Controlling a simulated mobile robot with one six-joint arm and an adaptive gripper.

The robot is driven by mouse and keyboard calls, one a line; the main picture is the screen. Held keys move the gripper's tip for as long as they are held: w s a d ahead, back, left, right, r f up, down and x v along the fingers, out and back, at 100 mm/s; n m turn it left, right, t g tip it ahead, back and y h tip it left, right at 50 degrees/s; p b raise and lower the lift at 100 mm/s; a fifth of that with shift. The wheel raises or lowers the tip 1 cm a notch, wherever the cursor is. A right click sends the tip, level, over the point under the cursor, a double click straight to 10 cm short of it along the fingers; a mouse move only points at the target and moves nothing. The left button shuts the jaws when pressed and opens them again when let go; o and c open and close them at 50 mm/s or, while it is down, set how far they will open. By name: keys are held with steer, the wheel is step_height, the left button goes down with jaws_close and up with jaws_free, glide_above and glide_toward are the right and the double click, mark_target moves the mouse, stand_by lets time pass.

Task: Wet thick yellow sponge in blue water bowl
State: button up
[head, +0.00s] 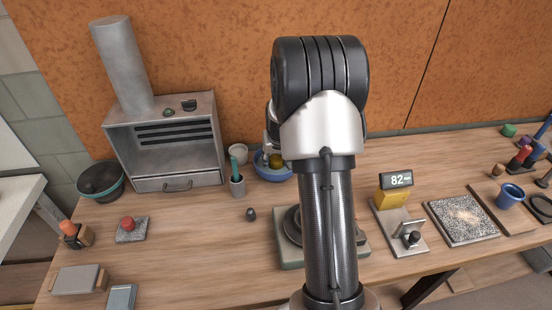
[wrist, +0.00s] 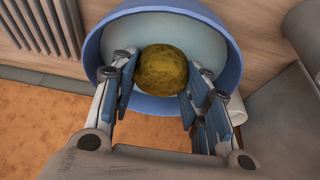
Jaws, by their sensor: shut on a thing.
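The yellow sponge (wrist: 163,69), round and dark yellow, is between the two fingers of my gripper (wrist: 157,85) in the wrist view. My gripper is shut on it. The blue bowl (wrist: 101,31) surrounds the sponge in this view, with pale water inside. In the head view the bowl (head: 262,172) stands at the back of the table, partly hidden by my arm. The sponge (head: 276,160) shows there at the bowl, beside my arm. I cannot tell how deep the sponge sits in the water.
A metal hooded box (head: 170,145) is further left. A grey wheel base (head: 290,252) stands in front, behind my arm. Bare wood lies at the front left (head: 195,255).

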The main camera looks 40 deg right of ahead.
stand_by(0.3)
steer(key=shift+r+p, duration=2.8)
steer(key=shift+r, duration=1.2)
